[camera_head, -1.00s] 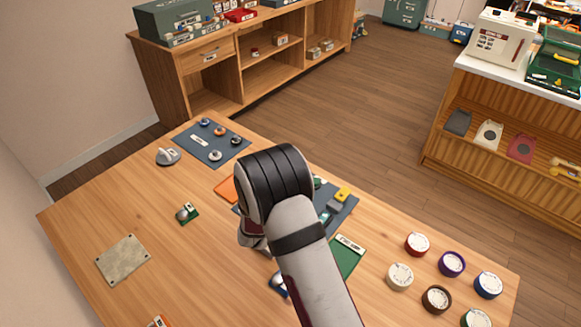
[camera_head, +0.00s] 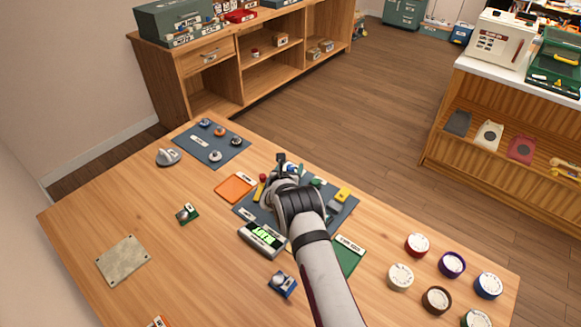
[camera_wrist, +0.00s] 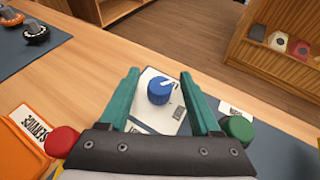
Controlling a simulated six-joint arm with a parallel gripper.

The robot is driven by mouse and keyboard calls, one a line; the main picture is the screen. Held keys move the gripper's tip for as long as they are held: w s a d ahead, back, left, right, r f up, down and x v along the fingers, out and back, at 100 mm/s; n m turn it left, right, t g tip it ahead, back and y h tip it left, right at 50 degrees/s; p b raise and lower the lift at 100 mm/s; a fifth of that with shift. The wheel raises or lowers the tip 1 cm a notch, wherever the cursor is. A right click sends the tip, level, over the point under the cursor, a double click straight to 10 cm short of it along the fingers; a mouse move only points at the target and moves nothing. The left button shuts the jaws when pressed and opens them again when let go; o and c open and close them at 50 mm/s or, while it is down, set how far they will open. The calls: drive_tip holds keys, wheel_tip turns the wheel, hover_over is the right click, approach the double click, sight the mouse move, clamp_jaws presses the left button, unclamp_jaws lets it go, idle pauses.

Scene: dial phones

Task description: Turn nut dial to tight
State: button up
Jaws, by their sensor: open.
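In the wrist view a blue dial (camera_wrist: 159,90) with a white pointer mark stands on a small white plate (camera_wrist: 146,118) with printing too small to read. My gripper (camera_wrist: 160,78) has its two teal fingers spread wide, one on each side of the dial, with gaps between. The fingers look apart from the dial; how far above it they are I cannot tell. In the head view my gripper (camera_head: 282,160) is over the far edge of the blue-grey mat (camera_head: 342,212), and my arm hides much of that mat. Which dial is the nut dial I cannot read.
A red knob (camera_wrist: 62,141) and a green knob (camera_wrist: 239,129) flank the fingers closely. An orange tray (camera_head: 235,188) lies to the left, and a device with a green display (camera_head: 262,240) is in front. Several round coloured dials (camera_head: 437,299) stand at the right. The table's left middle is mostly clear.

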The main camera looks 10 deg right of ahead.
clamp_jaws()
idle(0.3)
drive_tip(key=shift+m+h, duration=0.7)
drive_tip(key=shift+h, duration=0.1)
unclamp_jaws()
drive_tip(key=v, duration=1.5)
drive_tip(key=shift+s+a+r, duration=0.15)
drive_tip(key=shift+s+r, duration=0.05)
drive_tip(key=shift+r, duration=0.3)
